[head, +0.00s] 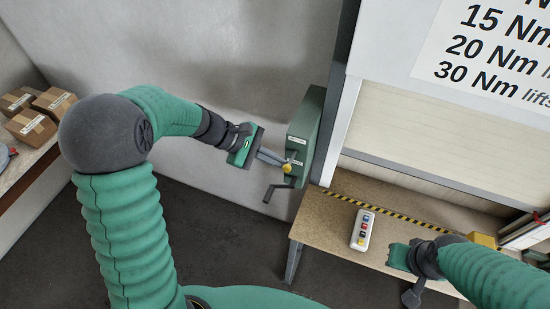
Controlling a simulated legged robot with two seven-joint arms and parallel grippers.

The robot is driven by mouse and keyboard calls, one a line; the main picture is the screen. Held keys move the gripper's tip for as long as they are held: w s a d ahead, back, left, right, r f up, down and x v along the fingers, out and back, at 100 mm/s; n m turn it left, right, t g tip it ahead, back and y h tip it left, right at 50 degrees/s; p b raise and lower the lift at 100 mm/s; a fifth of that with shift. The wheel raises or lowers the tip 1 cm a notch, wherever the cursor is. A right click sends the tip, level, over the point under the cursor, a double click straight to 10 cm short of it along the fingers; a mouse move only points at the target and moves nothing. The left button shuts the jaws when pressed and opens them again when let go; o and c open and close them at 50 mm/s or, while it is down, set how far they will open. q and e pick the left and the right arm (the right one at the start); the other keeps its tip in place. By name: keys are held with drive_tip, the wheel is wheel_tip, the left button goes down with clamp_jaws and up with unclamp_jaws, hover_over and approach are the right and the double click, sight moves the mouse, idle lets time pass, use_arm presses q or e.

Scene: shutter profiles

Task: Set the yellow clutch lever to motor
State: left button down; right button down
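The yellow clutch lever (287,168) shows as a small yellow knob on the side of a green gearbox (308,125) on the wall. Two small white labels sit near it, too small to read, so its setting cannot be told. My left gripper (278,162) reaches in from the left with its fingertips at the knob. Whether the fingers are closed on it or only beside it cannot be told. My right gripper (397,257) is low at the right, over the bench's front edge, away from the lever; its fingers are not clear.
A dark crank handle (276,189) hangs below the gearbox. A wooden bench (325,228) holds a button box (362,230) and a yellow object (482,240). A pale shutter (430,130) stands behind it. Cardboard boxes (54,102) lie on a shelf at far left.

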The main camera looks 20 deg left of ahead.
drive_tip(key=shift+r, duration=0.1)
idle(0.5)
drive_tip(key=shift+w+r+p, duration=0.35)
drive_tip(key=shift+r+p, duration=0.15)
drive_tip(key=shift+p, duration=0.2)
